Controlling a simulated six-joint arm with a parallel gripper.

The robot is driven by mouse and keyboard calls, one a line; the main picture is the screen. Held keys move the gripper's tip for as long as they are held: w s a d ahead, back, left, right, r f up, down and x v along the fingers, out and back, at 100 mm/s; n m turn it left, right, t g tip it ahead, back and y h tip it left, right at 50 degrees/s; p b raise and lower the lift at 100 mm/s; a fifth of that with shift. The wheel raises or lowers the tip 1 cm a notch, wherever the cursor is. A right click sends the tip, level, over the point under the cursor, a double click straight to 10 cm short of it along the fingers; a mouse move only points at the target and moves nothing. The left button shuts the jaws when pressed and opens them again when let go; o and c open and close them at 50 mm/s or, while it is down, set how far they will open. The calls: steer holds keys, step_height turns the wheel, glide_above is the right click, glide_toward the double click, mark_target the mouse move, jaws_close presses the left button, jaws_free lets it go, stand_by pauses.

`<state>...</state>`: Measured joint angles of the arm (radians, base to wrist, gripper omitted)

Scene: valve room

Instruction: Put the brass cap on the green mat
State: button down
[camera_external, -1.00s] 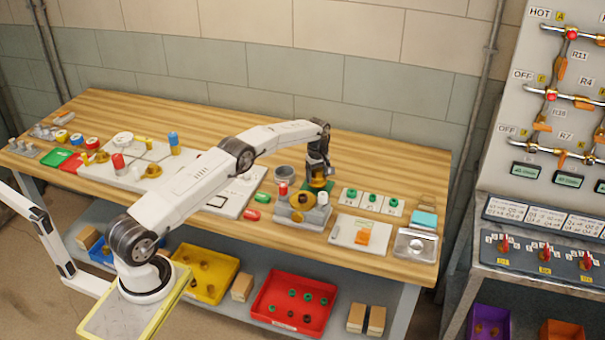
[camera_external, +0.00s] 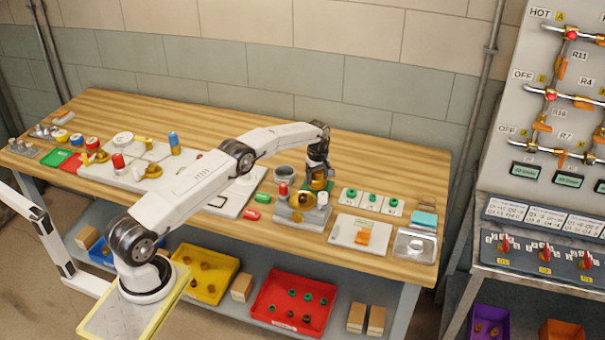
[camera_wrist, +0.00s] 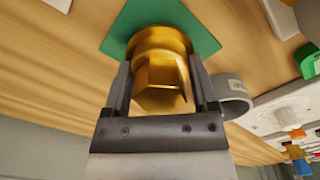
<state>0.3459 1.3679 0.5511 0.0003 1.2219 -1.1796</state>
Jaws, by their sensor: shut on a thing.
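The brass cap (camera_wrist: 163,75) is a gold, faceted piece with a round rim, held between the two fingers of my gripper (camera_wrist: 161,66) in the wrist view. The green mat (camera_wrist: 205,42) lies directly behind the cap in that view, and the cap hides much of it. In the external view my gripper (camera_external: 318,179) points down over the green mat (camera_external: 330,186), with the cap (camera_external: 318,185) at its tips. I cannot tell whether the cap touches the mat.
A grey cup (camera_external: 284,173) stands close to the left of my gripper. A grey fixture with brass and red parts (camera_external: 302,212) is just in front. White plates with green knobs (camera_external: 371,202) lie to the right. Bare wood lies behind the mat.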

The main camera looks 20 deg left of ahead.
steer(key=shift+f, duration=0.5)
stand_by(1.3)
jaws_free()
steer(key=shift+r, duration=0.1)
steer(key=shift+r, duration=3.9)
steer(key=shift+a, duration=0.15)
